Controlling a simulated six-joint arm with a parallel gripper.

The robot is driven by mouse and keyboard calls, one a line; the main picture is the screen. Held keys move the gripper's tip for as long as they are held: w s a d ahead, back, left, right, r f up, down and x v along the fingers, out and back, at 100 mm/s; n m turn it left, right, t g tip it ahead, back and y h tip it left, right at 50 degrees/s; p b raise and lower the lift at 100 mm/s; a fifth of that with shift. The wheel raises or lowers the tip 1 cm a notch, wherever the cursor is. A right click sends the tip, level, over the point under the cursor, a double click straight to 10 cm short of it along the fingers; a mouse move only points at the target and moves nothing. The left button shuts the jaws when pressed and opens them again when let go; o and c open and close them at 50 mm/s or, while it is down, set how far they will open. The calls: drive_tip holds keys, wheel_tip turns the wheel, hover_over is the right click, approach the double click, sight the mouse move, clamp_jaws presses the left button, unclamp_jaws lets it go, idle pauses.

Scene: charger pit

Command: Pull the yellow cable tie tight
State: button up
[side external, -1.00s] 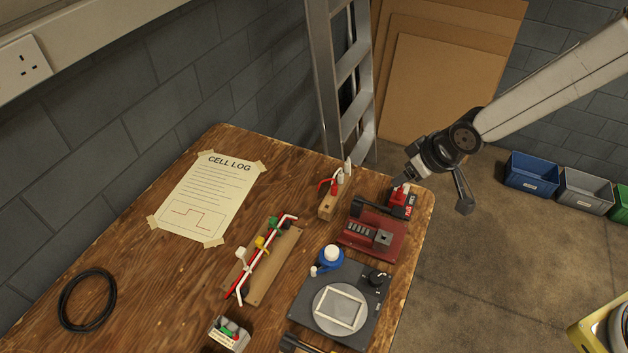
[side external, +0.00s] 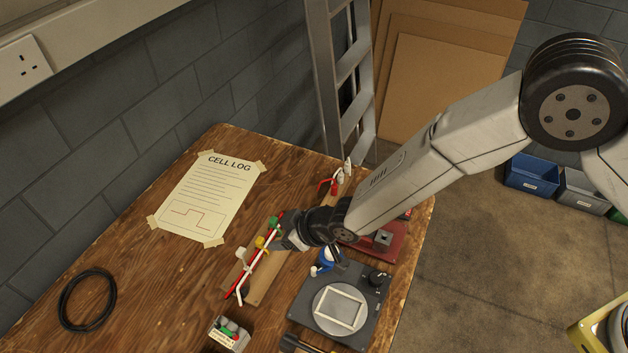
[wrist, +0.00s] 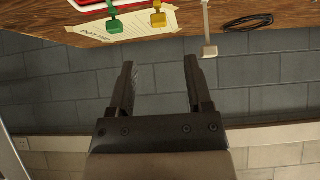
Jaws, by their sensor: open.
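The yellow cable tie (side external: 260,242) sits around the red and white cables (side external: 252,268) on a wooden board (side external: 264,286), between the green tie (side external: 274,221) and the white tie (side external: 241,253). In the wrist view the yellow tie's square tab (wrist: 158,19) hangs beyond my fingertips, roughly in line with the gap between them; the green tab (wrist: 115,26) is left and the white tab (wrist: 209,50) right. My gripper (wrist: 158,62) is open and empty. In the side view it is just right of the yellow tie, its fingers partly hidden by my wrist.
A dark station with a round plate (side external: 340,307) and a blue-and-white bottle stand right of the board. A red fixture (side external: 388,243) is partly behind my arm. A small box (side external: 229,336) is in front. A black cable coil (side external: 87,299) lies left, with bare table between.

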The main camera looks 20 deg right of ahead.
sight(259, 239)
drive_tip(key=shift+x, duration=3.85)
clamp_jaws()
